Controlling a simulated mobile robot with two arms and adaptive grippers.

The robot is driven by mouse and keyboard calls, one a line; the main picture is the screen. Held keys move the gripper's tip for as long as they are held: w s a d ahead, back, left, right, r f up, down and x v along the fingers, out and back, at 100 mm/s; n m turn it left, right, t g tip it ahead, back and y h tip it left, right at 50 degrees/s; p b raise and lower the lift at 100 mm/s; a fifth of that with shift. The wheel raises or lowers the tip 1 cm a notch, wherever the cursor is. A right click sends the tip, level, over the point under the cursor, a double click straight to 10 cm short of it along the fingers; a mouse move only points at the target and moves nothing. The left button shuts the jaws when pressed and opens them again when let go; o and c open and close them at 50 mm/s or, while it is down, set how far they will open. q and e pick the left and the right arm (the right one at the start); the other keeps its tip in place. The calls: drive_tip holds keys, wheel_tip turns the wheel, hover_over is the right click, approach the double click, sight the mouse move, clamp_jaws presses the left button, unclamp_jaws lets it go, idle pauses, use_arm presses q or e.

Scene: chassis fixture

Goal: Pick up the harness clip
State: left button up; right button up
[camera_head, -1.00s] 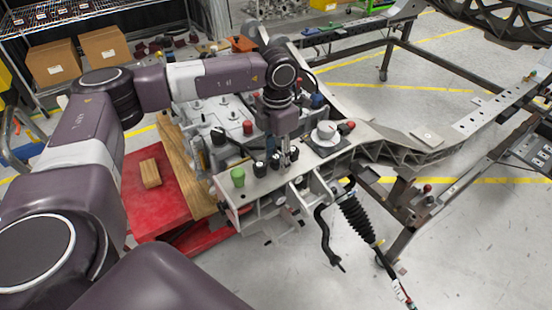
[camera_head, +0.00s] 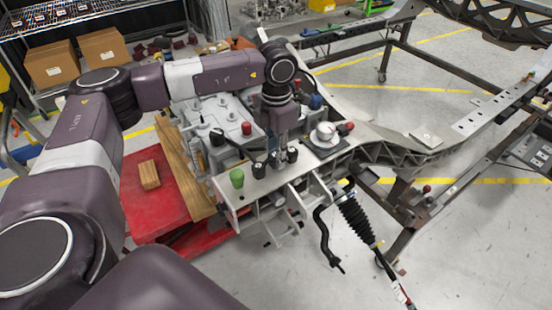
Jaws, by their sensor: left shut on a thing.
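My left gripper (camera_head: 283,152) points straight down over the light metal plate of the chassis fixture (camera_head: 232,192). Its fingers are shut on a small dark piece, which I take to be the harness clip; it is mostly hidden by the fingers. Small black cylindrical pieces stand close beside the fingers, one at the left (camera_head: 258,170) and one at the right (camera_head: 292,155). I cannot tell whether the held piece is clear of the plate. My right gripper is not in view.
A green knob (camera_head: 237,177) stands on the plate at left, and a white round part (camera_head: 324,134) at right. A red knob (camera_head: 246,128) is behind. A wooden block (camera_head: 149,175) lies on a red platform (camera_head: 150,212). A black ribbed boot (camera_head: 357,220) hangs in front.

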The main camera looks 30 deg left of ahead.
use_arm(q)
wheel_tip(320, 180, up, 19)
drive_tip(key=b, duration=0.1)
idle(0.5)
